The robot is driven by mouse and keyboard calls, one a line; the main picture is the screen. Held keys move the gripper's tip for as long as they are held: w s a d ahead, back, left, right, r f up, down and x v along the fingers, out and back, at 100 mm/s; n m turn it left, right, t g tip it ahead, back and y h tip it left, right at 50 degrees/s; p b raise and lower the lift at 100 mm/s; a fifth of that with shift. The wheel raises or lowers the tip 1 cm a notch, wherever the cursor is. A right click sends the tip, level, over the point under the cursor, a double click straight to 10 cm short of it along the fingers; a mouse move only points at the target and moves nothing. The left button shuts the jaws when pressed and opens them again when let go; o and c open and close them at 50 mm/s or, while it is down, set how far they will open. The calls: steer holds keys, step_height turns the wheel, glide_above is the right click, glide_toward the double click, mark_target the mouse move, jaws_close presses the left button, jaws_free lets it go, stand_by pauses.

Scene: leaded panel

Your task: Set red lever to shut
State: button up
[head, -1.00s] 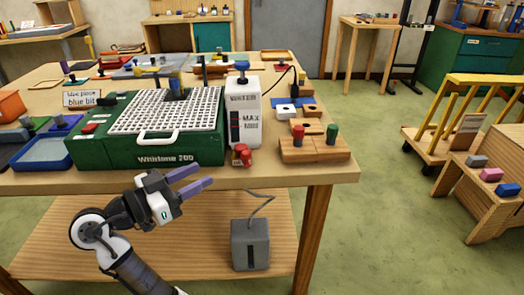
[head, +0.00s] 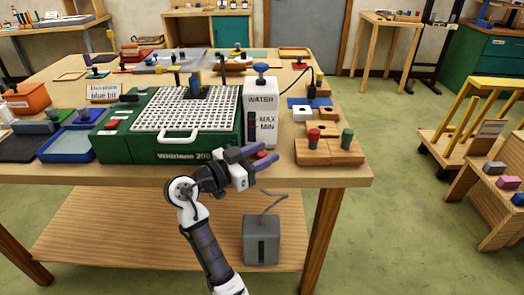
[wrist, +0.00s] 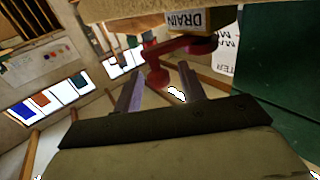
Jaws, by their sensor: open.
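The red lever (wrist: 157,70) shows in the wrist view below a block labelled DRAIN (wrist: 186,20). Its arm bends toward me and lies between my two fingertips. In the head view only a small red part of it (head: 262,154) shows at the foot of the white water tank (head: 261,101), the rest hidden behind my fingers. My gripper (head: 274,154) is open at the table's front edge, with its purple fingers pointing right. In the wrist view the open fingers (wrist: 160,75) stand either side of the lever. I cannot tell whether either touches it.
The green Whirlstone machine (head: 118,148) with its white grid stands left of the tank. A wooden block (head: 328,154) with red and green knobs sits to the right. A grey box (head: 261,240) rests on the lower shelf.

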steer(key=shift+d, duration=0.1)
jaws_close()
